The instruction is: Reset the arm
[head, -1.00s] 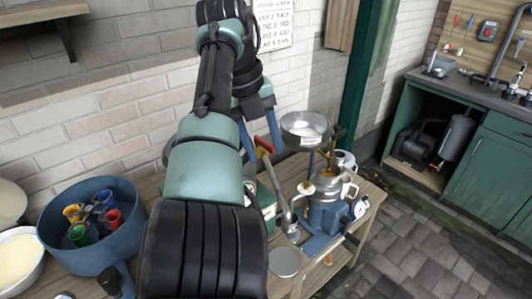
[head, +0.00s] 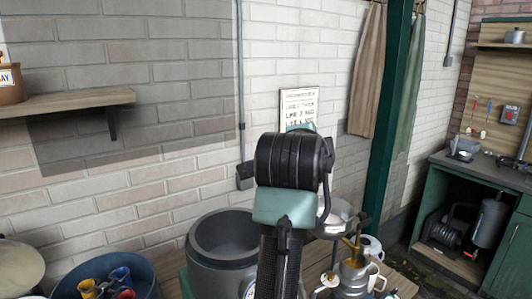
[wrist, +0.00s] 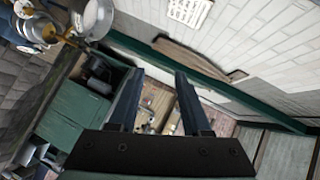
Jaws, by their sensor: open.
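My gripper (wrist: 158,100) shows in the wrist view with its two dark fingers spread apart and nothing between them. It is open and empty. In the head view my arm rises in the middle of the picture, in front of the brick wall, and the gripper itself is hidden there.
A grey round vessel (head: 222,250) stands left of my arm. A metal machine with a bowl (head: 350,275) stands right of it. A blue tub (head: 140,272) is at lower left. A green post (head: 384,130) and green cabinet (head: 510,255) are on the right. A wall shelf (head: 70,101) is at upper left.

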